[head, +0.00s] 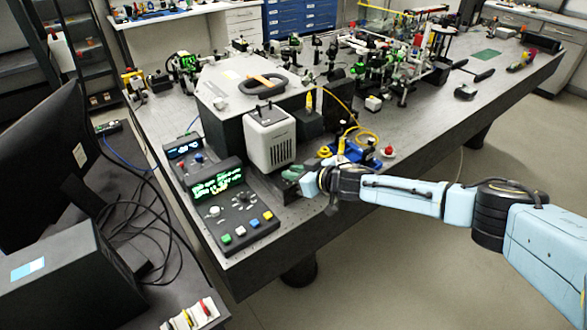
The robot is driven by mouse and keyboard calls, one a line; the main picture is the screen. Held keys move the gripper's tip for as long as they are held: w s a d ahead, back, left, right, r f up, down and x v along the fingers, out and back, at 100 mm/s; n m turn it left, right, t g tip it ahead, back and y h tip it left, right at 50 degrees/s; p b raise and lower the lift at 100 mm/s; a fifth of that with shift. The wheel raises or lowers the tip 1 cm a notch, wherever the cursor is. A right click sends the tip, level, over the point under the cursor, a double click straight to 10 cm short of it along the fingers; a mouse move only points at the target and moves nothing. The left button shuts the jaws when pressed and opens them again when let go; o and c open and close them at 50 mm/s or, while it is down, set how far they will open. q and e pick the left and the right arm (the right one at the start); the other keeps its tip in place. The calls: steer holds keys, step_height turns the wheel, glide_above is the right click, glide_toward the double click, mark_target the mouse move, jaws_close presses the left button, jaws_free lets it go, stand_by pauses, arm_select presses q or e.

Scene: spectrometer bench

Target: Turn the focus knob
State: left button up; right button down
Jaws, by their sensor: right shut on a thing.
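My right gripper (296,179) reaches in from the right, low over the front edge of the optical bench. It is shut on a small part beside the white spectrometer box, which I take to be the focus knob. The fingers and wrist hide most of this part, so its shape and angle cannot be made out. The white box (270,138) with a vented side stands just behind and left of the gripper. My left gripper is not in view.
A control box (228,205) with a green display, knobs and coloured buttons sits left of the gripper on the bench (190,120). A yellow cable (362,134) and a red knob (389,150) are close behind my right wrist. A monitor (55,150) stands at the left.

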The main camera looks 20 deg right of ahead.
steer(key=shift+w+d+r+n+g+y, duration=0.15)
steer(key=shift+w+d+n+g+y, duration=0.05)
steer(key=shift+n+g+y, duration=0.5)
steer(key=shift+n+y, duration=0.1)
steer(key=shift+n, duration=0.2)
steer(key=n+g+y+b, duration=0.1)
steer(key=b, duration=0.1)
steer(key=n+g+y+b, duration=0.1)
steer(key=n+g+b, duration=0.1)
steer(key=b, duration=0.1)
steer(key=shift+w+d+f+y, duration=0.1)
steer(key=shift+d+f+y, duration=0.05)
steer(key=shift+f+y, duration=0.2)
steer(key=shift+r+n+g+y+b, duration=0.1)
steer(key=shift+n+g+y+b, duration=0.25)
steer(key=shift+n+g+b, duration=0.55)
steer(key=c, duration=1.3)
jaws_free()
steer(key=shift+r, duration=0.1)
